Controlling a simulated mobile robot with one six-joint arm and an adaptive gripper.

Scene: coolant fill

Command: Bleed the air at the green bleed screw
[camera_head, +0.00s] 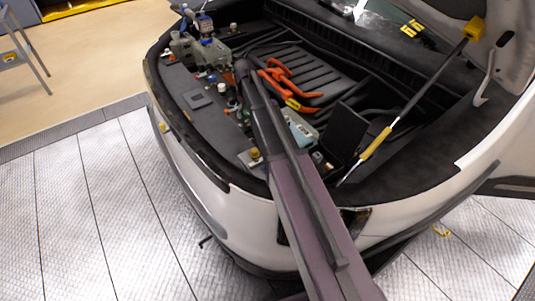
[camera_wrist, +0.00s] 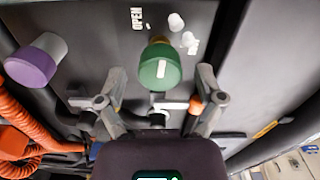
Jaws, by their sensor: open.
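The green bleed screw (camera_wrist: 160,70) shows in the wrist view as a round green cap with a pale bar mark on its face. It sits on a dark panel beside a white OPEN label (camera_wrist: 137,18). My gripper (camera_wrist: 161,88) is open and empty, with one finger on each side of the screw in the picture. The fingers appear apart from the screw, and I cannot tell the depth between them. In the head view I cannot make out the fingertips or the screw clearly.
A purple-faced knob (camera_wrist: 30,65) stands left of the screw, with orange ribbed hose (camera_wrist: 25,125) below it. In the head view, orange cables (camera_head: 285,78) and a yellow-marked strut (camera_head: 375,143) cross the open car bay. The tiled floor (camera_head: 85,190) is clear at left.

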